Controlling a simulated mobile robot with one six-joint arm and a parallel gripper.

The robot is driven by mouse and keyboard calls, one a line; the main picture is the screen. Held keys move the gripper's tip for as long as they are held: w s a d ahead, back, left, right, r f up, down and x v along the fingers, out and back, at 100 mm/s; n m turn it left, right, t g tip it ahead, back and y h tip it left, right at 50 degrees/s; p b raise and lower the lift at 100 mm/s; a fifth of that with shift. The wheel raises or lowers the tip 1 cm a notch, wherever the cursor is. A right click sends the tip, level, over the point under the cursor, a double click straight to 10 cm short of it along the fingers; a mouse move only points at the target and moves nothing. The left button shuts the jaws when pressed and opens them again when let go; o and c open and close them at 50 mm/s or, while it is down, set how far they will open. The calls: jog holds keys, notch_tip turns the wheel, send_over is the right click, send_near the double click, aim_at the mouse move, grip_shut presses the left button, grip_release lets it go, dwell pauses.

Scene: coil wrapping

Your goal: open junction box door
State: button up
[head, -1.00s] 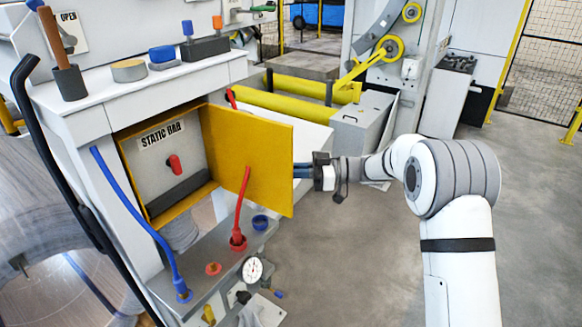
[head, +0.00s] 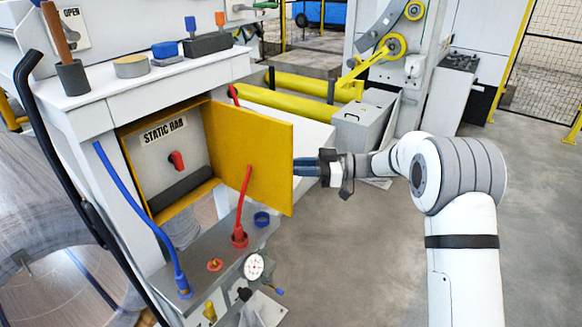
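The junction box (head: 163,170) is set in the front of the white cabinet. Its inside shows a "STATIC BAR" label (head: 164,133) and a red switch (head: 177,160). Its yellow door (head: 255,145) stands swung wide open to the right, hinged on the right side of the box. My gripper (head: 300,169) is at the door's outer right edge, pointing left. The fingertips meet or lie just behind that edge. I cannot tell whether they are closed on the door or only touch it.
A red hose (head: 243,200) rises in front of the door from a grey ledge (head: 208,250). A blue hose (head: 140,215) stands at left. A gauge (head: 254,266) and a blue cap (head: 262,219) are near the ledge's right side. The floor to the right is clear.

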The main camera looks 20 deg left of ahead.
jog(key=v, duration=0.6)
jog(key=shift+b, duration=0.4)
jog(key=shift+w+d, duration=0.1)
jog(key=w+d+r+m+t+h, duration=0.2)
jog(key=w+d+r+m+t, duration=0.7)
jog(key=t, duration=0.7)
jog(key=s+d+m+t+h, duration=0.1)
jog(key=s+d+m+h, duration=0.25)
jog(key=d, duration=0.35)
jog(key=s+d+m+t+h, duration=0.1)
jog(key=s+d+m+h, duration=0.15)
jog(key=d+h, duration=0.3)
jog(key=s+d+m+t+h, duration=0.1)
jog(key=s+d+m+h, duration=0.2)
jog(key=d, duration=0.4)
jog(key=s+d+f+m+g+h, duration=0.1)
jog(key=s+f+g, duration=0.2)
jog(key=s, duration=0.6)
jog(key=s+d+f+m+g, duration=0.2)
jog(key=s+f+g, duration=0.1)
jog(key=s, duration=0.6)
jog(key=s+d+f+m+g+h, duration=0.1)
jog(key=s+f+g, duration=0.2)
jog(key=s, duration=0.7)
notch_tip(320, 180, down, 3)
jog(key=shift+d+r+m+h, duration=0.15)
jog(key=shift+d+m+h, duration=0.15)
jog(key=shift+d, duration=0.1)
